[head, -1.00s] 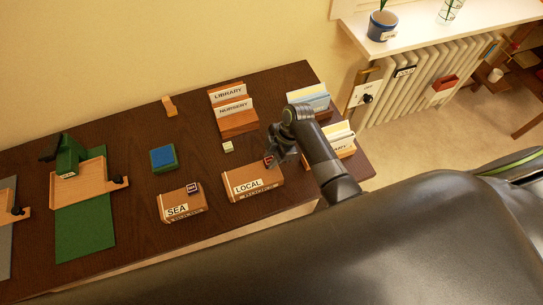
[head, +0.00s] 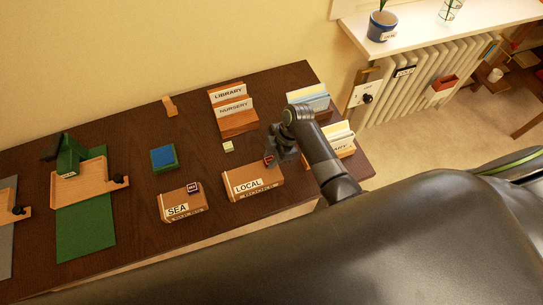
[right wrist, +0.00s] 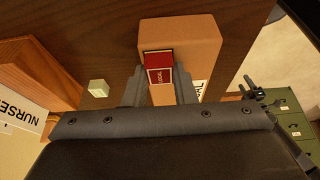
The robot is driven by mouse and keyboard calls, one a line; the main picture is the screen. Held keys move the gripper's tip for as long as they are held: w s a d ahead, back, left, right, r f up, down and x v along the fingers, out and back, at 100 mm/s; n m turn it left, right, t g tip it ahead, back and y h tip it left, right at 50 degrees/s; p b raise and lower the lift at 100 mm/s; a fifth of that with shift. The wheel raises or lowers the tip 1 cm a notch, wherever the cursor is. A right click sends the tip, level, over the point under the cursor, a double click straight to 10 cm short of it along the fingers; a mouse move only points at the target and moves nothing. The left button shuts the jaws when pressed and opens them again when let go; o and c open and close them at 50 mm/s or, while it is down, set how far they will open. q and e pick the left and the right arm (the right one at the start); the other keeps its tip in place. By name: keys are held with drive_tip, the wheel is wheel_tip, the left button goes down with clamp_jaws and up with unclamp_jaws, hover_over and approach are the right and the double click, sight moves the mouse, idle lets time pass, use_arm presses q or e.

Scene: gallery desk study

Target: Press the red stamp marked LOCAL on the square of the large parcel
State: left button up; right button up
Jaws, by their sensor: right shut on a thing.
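The large parcel (head: 238,187), a brown box labelled LOCAL, lies near the desk's front edge; it also shows in the right wrist view (right wrist: 195,35). My right gripper (head: 272,159) is over its far right corner. In the right wrist view, my right gripper (right wrist: 159,82) is shut on the red stamp (right wrist: 158,62), whose white-bordered face reads LOCAL. A bit of red stamp shows in the head view (head: 268,159). I cannot tell whether the stamp touches the parcel. The parcel's square is not seen, perhaps hidden by the stamp. My left gripper is out of view.
A smaller parcel marked SEA (head: 183,203) lies left of the large one. A blue-topped green pad (head: 163,158), a small pale block (head: 228,146) and a NURSERY and LIBRARY card rack (head: 238,122) stand behind. More card holders (head: 343,138) stand right, near my arm.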

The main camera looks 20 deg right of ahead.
drive_tip(key=shift+s+f, duration=0.1)
drive_tip(key=o, duration=1)
drive_tip(key=shift+c, duration=0.2)
drive_tip(key=b+v, duration=0.1)
drive_tip(key=v, duration=1.6)
drive_tip(key=shift+d+r+b, duration=0.15)
drive_tip(key=shift+r+b, duration=0.05)
drive_tip(key=shift+b, duration=0.15)
